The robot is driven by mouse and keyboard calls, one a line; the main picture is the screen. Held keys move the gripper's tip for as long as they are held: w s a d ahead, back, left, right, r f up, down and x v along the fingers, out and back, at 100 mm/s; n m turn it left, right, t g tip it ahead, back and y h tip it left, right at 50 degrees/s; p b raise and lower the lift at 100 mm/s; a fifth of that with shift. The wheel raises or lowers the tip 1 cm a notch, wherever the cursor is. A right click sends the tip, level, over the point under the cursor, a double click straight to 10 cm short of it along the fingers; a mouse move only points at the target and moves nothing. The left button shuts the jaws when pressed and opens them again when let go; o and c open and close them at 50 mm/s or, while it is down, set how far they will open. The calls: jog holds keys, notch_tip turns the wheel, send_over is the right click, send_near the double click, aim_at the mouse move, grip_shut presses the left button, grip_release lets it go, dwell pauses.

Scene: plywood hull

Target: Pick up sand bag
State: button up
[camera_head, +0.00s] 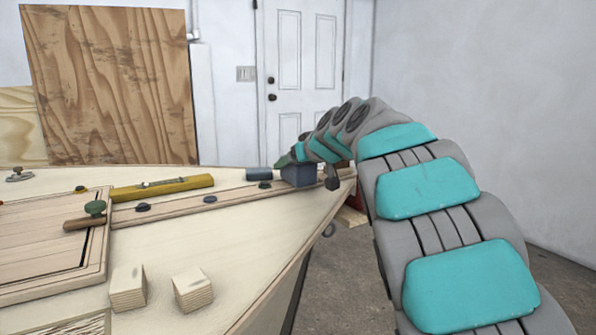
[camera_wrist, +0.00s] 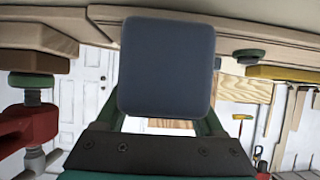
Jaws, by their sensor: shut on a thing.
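The sand bag (camera_head: 298,175) is a dark blue-grey block with rounded edges, at the far pointed end of the pale wooden hull in the head view. My gripper (camera_head: 294,162) is over it and shut on it. In the wrist view the sand bag (camera_wrist: 168,68) fills the top middle, between the green fingers of my gripper (camera_wrist: 165,122). The finger tips are mostly hidden behind the bag. I cannot tell whether the bag touches the hull.
Another dark blue-grey block (camera_head: 259,174) lies just left of the bag. A yellow level (camera_head: 162,188), wooden blocks (camera_head: 193,289) and a long batten (camera_head: 185,212) lie on the hull (camera_head: 238,270). A red clamp (camera_wrist: 25,135) is close by in the wrist view.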

grip_shut()
jog(key=shift+r, duration=0.1)
